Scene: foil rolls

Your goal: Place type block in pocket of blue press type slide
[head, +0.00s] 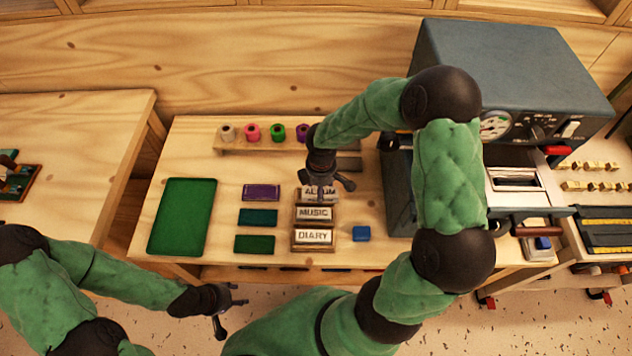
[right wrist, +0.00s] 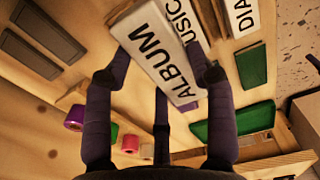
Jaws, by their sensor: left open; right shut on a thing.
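My right gripper (head: 322,188) is shut on the white-faced ALBUM type block (right wrist: 161,62), at the back of a column of type blocks. In the right wrist view the block sits between the fingers; I cannot tell whether it is clear of its rack. The MUSIC block (head: 313,213) and DIARY block (head: 314,236) stand in front of it. The grey press (head: 510,70) is at the right. A pale slide with a blue patch (head: 542,243) shows at its lower right; its pocket is too small to make out. My left gripper (head: 226,305) is open and empty off the table's front edge.
A green mat (head: 182,216), purple (head: 261,192) and green pads, and a small blue block (head: 361,233) lie on the table. Several foil rolls (head: 252,132) stand on a rack behind. My right arm spans the space before the press. Brass pieces (head: 595,187) lie far right.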

